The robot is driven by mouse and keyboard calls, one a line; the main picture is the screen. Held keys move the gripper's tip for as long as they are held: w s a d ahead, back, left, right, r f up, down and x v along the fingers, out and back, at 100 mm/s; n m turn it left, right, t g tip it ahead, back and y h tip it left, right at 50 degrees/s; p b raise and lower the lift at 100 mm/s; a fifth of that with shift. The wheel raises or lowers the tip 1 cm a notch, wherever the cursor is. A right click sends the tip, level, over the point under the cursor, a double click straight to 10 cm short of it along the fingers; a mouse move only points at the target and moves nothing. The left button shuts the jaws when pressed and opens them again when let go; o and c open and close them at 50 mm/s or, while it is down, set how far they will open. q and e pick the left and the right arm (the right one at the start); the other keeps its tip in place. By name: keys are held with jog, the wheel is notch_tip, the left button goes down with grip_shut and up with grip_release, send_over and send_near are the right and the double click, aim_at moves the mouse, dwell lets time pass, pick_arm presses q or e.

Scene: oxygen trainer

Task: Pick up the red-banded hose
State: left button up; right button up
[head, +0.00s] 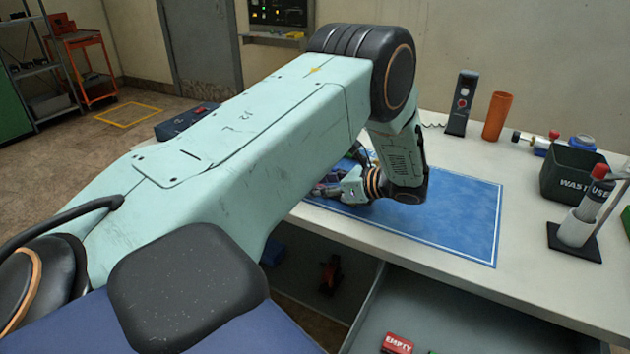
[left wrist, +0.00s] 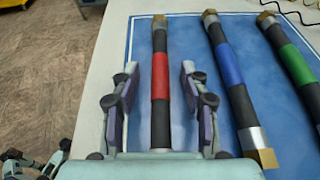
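The red-banded hose (left wrist: 160,75) is black with a red middle band and a brass end, lying on the blue mat (left wrist: 137,50) in the left wrist view. My left gripper (left wrist: 158,72) is open, with one finger on each side of the red band and a gap on both sides. The hose's near end is hidden behind the gripper body. In the head view my left gripper (head: 340,188) is low over the blue mat (head: 465,215), and my arm hides the hoses.
A blue-banded hose (left wrist: 230,65) and a green-banded hose (left wrist: 297,62) lie to the right of the red-banded one. A waste bin (head: 570,178), an orange cylinder (head: 496,116) and a dark upright device (head: 461,104) stand on the bench. An open drawer (head: 440,310) is below.

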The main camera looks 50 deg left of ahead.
pick_arm(q)
jog(key=shift+w, duration=0.1)
jog(key=shift+c, duration=0.8)
jog(key=shift+s+a, duration=0.1)
jog(key=shift+s, duration=0.1)
jog(key=c, duration=0.4)
jog(key=shift+w, duration=0.15)
grip_shut()
jog(key=shift+r, duration=0.15)
